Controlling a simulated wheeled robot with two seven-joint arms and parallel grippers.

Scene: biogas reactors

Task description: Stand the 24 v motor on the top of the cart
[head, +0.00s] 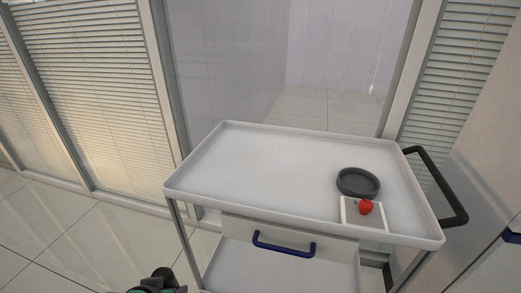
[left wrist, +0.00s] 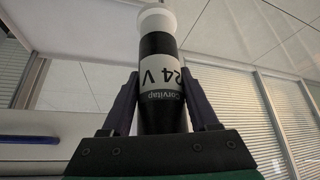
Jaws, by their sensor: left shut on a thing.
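The 24 v motor (left wrist: 157,75) is a black cylinder with a white label reading "24 V" and a white end cap. In the left wrist view it stands between the two fingers of my left gripper (left wrist: 160,105), which is shut on it. The white cart (head: 250,170) stands ahead in the head view, with a raised rim around its top. In the head view a dark part of my left arm shows at the bottom edge, left of the cart. The motor itself is not clearly seen there. My right gripper is not in view.
A dark round dish (head: 358,182) and a white flat item (head: 352,214) with a red object (head: 366,207) on it occupy the right side of the cart top. The left and middle of the top are clear. A black handle (head: 447,190) sticks out at right. A blue-handled drawer (head: 285,246) faces me.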

